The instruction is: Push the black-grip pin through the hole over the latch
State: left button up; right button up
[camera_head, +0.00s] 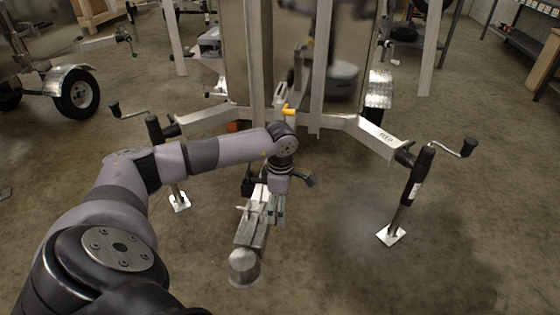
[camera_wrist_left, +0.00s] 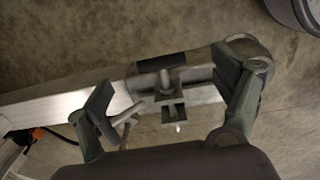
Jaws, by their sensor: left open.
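The trailer coupler (camera_head: 250,232) is a grey metal piece at the front end of the tongue, with a rounded nose (camera_head: 243,267). Its latch (camera_wrist_left: 170,92) shows in the left wrist view as small metal plates and rods on top of the bar. A dark block (camera_wrist_left: 160,63) lies along the coupler's edge; I cannot tell if it is the pin's black grip. My left gripper (camera_head: 279,187) is over the coupler, pointing down. In the left wrist view its fingers (camera_wrist_left: 166,95) are spread apart on either side of the latch, with no thing clearly gripped. The hole cannot be made out.
Crank jacks stand left (camera_head: 160,135) and right (camera_head: 412,190) of the tongue, their feet on the concrete floor. A bright trailer beam (camera_head: 365,135) runs behind the right jack. A wheeled trailer (camera_head: 78,92) stands at the left. The front right floor is clear.

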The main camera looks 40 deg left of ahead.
pick_arm(q)
notch_tip(320, 180, up, 7)
dwell(0.3)
dwell(0.4)
